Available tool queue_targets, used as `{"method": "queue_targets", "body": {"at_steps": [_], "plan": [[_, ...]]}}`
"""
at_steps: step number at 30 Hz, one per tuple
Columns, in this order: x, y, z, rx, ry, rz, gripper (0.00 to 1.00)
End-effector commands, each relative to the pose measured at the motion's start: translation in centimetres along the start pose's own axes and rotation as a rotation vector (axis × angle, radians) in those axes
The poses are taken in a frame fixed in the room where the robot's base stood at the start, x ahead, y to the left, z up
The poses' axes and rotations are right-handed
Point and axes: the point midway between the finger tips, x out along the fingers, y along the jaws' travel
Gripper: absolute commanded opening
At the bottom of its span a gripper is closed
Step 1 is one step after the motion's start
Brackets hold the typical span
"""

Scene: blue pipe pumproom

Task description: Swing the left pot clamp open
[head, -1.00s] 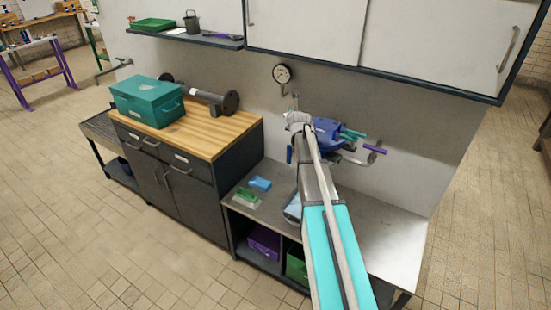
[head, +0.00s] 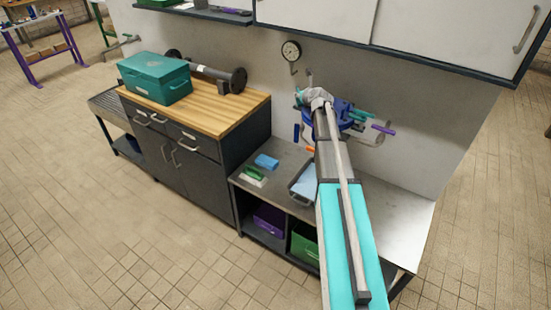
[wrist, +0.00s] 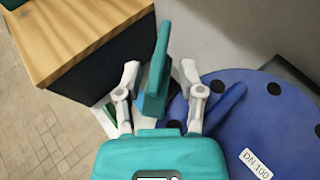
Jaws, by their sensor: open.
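The blue pot (head: 345,110) is on the wall-side pipework above the grey bench. In the wrist view its round blue lid (wrist: 250,110) shows dark round spots and a DN 100 label. A teal clamp handle (wrist: 159,62) rises at the lid's left edge. My gripper (wrist: 159,74) is open, with one pale finger on each side of this handle in the picture. Contact cannot be told. In the head view my gripper hides part of the pot, and a teal tip (head: 299,96) shows left of it. The clamp's lower end is partly hidden.
A purple handle (head: 383,129) and teal handles (head: 362,116) stick out right of the pot. A gauge (head: 291,51) is on the wall above. A wooden-topped cabinet (head: 240,110) with a teal toolbox (head: 155,76) stands left. The bench's right part is clear.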

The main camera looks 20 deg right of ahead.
Motion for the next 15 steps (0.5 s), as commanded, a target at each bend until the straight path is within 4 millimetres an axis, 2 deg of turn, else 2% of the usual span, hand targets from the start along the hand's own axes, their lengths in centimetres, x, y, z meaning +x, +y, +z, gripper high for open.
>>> {"method": "queue_targets", "body": {"at_steps": [15], "plan": [[0.25, -1.0, 0.1, -0.085, 0.0, 0.208, 0.5]]}}
